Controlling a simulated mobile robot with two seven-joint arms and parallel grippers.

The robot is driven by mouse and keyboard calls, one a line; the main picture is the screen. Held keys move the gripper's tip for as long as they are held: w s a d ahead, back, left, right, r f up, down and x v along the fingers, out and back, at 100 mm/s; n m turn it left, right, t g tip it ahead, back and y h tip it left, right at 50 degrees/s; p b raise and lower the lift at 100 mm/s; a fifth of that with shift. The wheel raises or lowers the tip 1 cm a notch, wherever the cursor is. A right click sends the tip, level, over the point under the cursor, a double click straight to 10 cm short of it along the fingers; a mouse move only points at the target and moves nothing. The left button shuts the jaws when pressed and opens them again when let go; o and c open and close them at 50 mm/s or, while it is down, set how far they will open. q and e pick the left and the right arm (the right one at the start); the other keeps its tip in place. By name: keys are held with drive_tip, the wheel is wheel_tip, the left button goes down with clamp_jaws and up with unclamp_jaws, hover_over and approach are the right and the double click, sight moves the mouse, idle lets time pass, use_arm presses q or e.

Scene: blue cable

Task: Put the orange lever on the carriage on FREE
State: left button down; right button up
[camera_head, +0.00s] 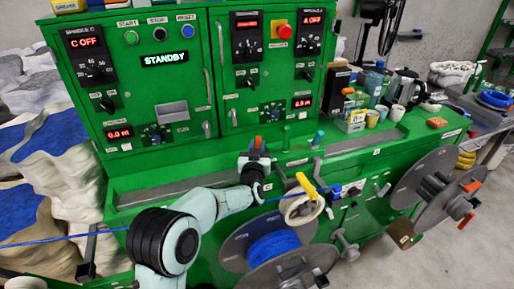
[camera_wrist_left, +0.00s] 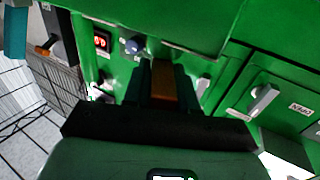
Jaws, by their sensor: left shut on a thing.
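The orange lever (camera_head: 258,142) shows as a small upright tip at my left gripper (camera_head: 256,156), in front of the green machine. In the left wrist view an orange-brown piece, the lever (camera_wrist_left: 163,84), sits between the two dark fingers of my left gripper (camera_wrist_left: 163,76), which are shut on it. My gripper and wrist hide most of the carriage, and I cannot make out a FREE mark or the lever's exact setting. My right gripper is in neither view.
The green control cabinet (camera_head: 190,95) stands behind. Another reel (camera_head: 438,187) is at right.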

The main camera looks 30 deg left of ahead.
use_arm(q)
drive_tip(key=shift+w+d+r+p, duration=0.1)
drive_tip(key=shift+d+r+p, duration=0.05)
drive_tip(key=shift+p, duration=0.15)
drive_tip(key=n+g+y+p, duration=0.2)
drive_tip(key=y, duration=0.1)
drive_tip(key=n+g+y+p, duration=0.1)
drive_tip(key=n+y, duration=0.1)
drive_tip(key=shift+w+d+r+p, duration=0.1)
drive_tip(key=shift+w+d+p, duration=0.2)
drive_tip(key=shift+p, duration=0.1)
drive_tip(key=shift+g+y, duration=0.3)
drive_tip(key=shift+g, duration=0.1)
drive_tip(key=shift+f, duration=0.25)
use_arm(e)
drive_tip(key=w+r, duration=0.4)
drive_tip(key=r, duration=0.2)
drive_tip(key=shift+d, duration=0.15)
use_arm(q)
drive_tip(key=c, duration=1)
unclamp_jaws()
drive_tip(key=shift+s, duration=0.1)
